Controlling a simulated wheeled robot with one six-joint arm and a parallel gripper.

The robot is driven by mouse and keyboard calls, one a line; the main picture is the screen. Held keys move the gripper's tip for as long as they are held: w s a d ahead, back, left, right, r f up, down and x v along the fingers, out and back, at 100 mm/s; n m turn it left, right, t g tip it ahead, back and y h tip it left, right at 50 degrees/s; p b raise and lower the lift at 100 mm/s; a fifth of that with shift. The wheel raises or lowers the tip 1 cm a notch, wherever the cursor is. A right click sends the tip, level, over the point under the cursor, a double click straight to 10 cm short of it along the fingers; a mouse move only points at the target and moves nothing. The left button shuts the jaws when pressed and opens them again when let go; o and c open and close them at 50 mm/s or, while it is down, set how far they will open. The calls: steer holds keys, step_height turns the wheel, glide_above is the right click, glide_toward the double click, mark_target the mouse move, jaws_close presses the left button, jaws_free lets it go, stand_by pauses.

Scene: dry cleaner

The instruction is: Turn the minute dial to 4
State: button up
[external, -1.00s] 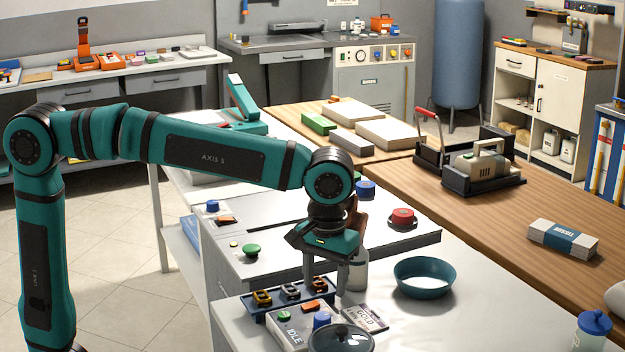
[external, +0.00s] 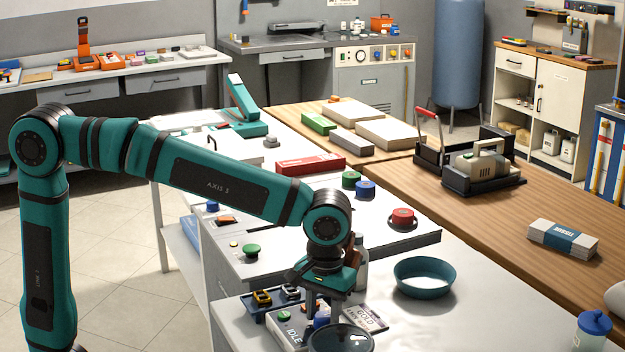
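A white control box (external: 287,337) marked IDLE stands on the front worktop. It carries a blue knob (external: 321,319), a small green button and an orange switch. The knob is partly hidden by my gripper; I cannot read any minute marks or a pointer on it. My gripper (external: 323,308) points down right over the box, with its fingers at the height of the blue knob. One finger shows beside the knob's right side. I cannot tell whether the fingers touch it or how far apart they are.
A dark round lidded pan (external: 341,340) stands just in front of the box. A GOLD card (external: 364,317) lies to its right, and a teal bowl (external: 424,278) behind that. A blue tray (external: 254,304) with small clips is at the left.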

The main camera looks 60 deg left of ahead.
steer(key=c, duration=0.5)
steer(key=shift+c, duration=0.2)
steer(key=shift+m, duration=0.3)
steer(key=m, duration=0.3)
steer(key=shift+m, duration=0.3)
steer(key=m, duration=0.4)
steer(key=shift+m, duration=0.3)
steer(key=m, duration=1.1)
steer(key=shift+t, duration=0.3)
